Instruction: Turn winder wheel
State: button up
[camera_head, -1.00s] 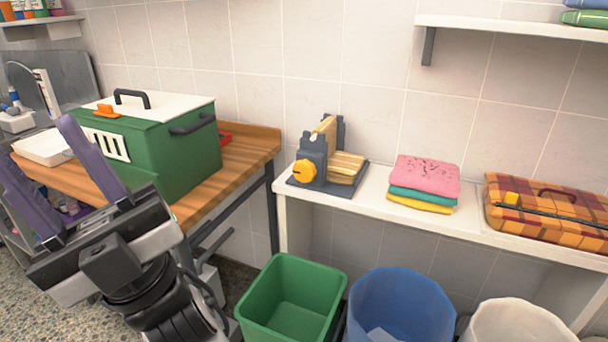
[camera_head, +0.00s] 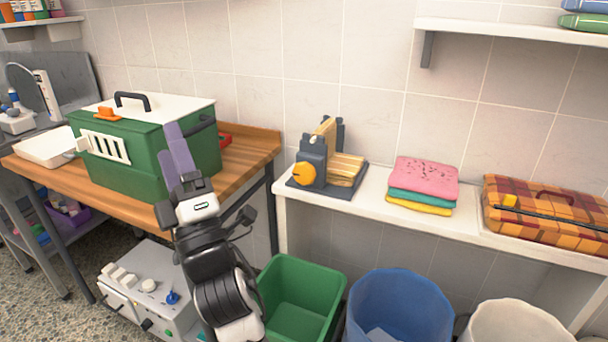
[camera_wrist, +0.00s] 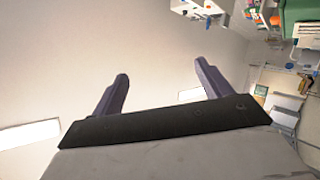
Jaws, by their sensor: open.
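The winder (camera_head: 318,160) stands on the white ledge right of the wooden table, in the head view. It has a dark grey base and frame, a round yellow-orange wheel (camera_head: 304,175) on its front left side, and tan folded cloth at its right. My gripper (camera_head: 175,138) is left of the winder, in front of the green kennel box, with its purple fingers pointing up. In the wrist view the two fingers of my gripper (camera_wrist: 161,84) are spread wide with nothing between them. The winder is not clearly seen in the wrist view.
A green kennel box (camera_head: 150,160) stands on the wooden table (camera_head: 250,150). Folded towels (camera_head: 425,182) and a plaid case (camera_head: 545,212) lie on the ledge (camera_head: 465,222) right of the winder. Green (camera_head: 300,300) and blue (camera_head: 398,300) bins stand below. A grey control box (camera_head: 150,290) is low at left.

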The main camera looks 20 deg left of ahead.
jog(key=w+f+n+t+h, duration=0.2)
jog(key=w+f+t+h, duration=0.1)
jog(key=w+f+h, duration=0.4)
jog(key=n+h+p, duration=0.1)
jog(key=n+h, duration=0.6)
jog(key=h, duration=0.4)
send_near(304, 176)
jog(key=p+x, duration=0.2)
jog(key=x, duration=0.7)
jog(key=shift+w+p, duration=0.1)
jog(key=shift+p, duration=0.25)
jog(key=shift+c, duration=0.2)
jog(key=c, duration=1)
